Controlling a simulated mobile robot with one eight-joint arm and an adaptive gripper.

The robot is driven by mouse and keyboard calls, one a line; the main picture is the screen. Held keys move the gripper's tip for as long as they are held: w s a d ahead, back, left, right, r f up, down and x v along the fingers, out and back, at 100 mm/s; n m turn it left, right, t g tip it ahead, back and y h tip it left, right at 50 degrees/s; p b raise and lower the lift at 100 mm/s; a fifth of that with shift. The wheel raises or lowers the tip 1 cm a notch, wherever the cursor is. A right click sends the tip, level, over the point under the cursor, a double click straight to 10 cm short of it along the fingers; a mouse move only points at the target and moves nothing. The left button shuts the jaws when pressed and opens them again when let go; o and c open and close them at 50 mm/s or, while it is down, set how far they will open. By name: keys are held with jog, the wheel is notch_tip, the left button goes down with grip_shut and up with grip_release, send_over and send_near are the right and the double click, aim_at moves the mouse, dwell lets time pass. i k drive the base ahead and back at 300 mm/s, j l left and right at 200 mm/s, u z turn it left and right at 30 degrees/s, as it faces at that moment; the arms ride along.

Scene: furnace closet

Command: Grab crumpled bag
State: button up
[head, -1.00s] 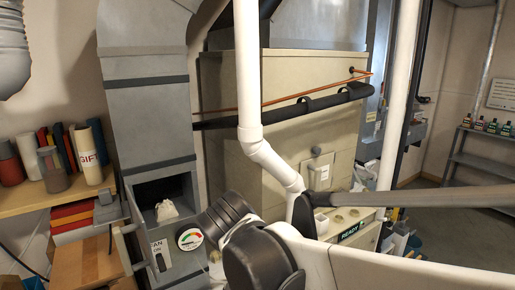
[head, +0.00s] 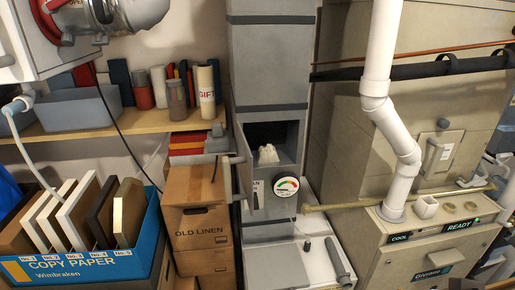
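A small crumpled whitish bag (head: 268,155) sits inside the dark square opening of the grey metal duct (head: 268,66), near the middle of the head view. Its top is bunched up and its lower part is partly hidden by the opening's lower edge. My gripper is not in view, so its state and its distance from the bag do not show.
A round gauge (head: 285,187) is just below the opening. A white pipe (head: 378,70) and the furnace cabinet (head: 420,160) stand to the right. Stacked Old Linen boxes (head: 200,215) and a blue Copy Paper box (head: 95,265) are at left, below a wooden shelf (head: 140,124).

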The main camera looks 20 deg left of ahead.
aim_at(268, 153)
jog(key=j+u, duration=0.45)
jog(key=i+j+u, duration=0.2)
jog(key=u, duration=0.25)
jog(key=i+l, duration=0.1)
jog(key=l, duration=0.4)
